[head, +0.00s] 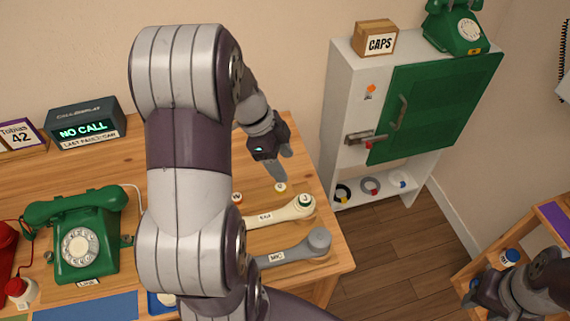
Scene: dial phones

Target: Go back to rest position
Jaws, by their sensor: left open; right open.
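My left arm rises through the middle of the head view. Its gripper (276,170) points down above the right part of the wooden table (130,170), with nothing seen between its fingers. A small cream cap (280,187) lies on the table just below it in the picture. My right gripper (474,291) is at the lower right, near a wooden stand (553,216), and is partly cut off by the frame. It is open, and I see nothing held in it. My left arm hides part of the table.
A green dial phone (86,238) and a call display (88,130) reading "NO CALL" stand on the left. Two handset-shaped parts, one cream (278,212) and one grey (294,251), lie near the table's right edge. A white cabinet (345,92) with a green door (433,108) stands beyond. Wooden floor (385,245) is clear between.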

